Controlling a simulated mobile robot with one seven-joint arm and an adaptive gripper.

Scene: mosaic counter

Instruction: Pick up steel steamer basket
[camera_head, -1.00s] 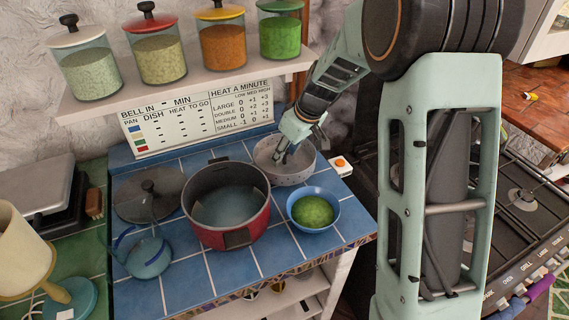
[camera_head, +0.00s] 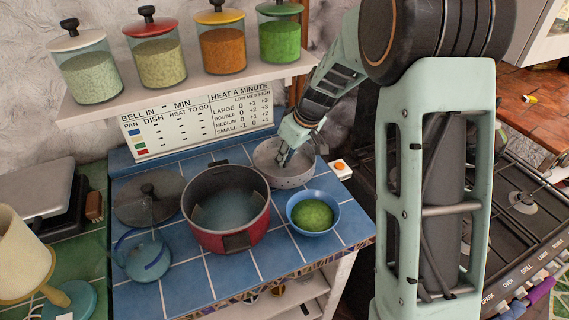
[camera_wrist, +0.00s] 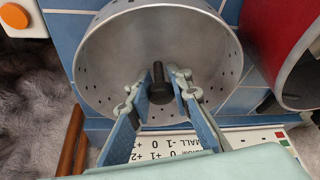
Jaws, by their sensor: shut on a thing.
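The steel steamer basket (camera_head: 290,181) is a round grey bowl with small holes in its wall. It is at the back right of the blue tiled counter, right of the red pot. In the wrist view the basket (camera_wrist: 105,62) fills the upper middle, with a dark upright post (camera_wrist: 158,82) at its centre. My gripper (camera_head: 284,160) reaches down inside the basket. In the wrist view my gripper (camera_wrist: 163,78) is shut on the post, one finger on each side. The basket's underside is hidden, so I cannot tell whether it touches the counter.
The red pot (camera_head: 257,226) is close by on the left. A blue bowl (camera_head: 319,231) with green contents stands in front. A dark lid (camera_head: 135,211) and a glass kettle (camera_head: 146,262) are further left. A white box with an orange button (camera_head: 340,167) is at the right. A jar shelf (camera_head: 190,83) overhangs the back.

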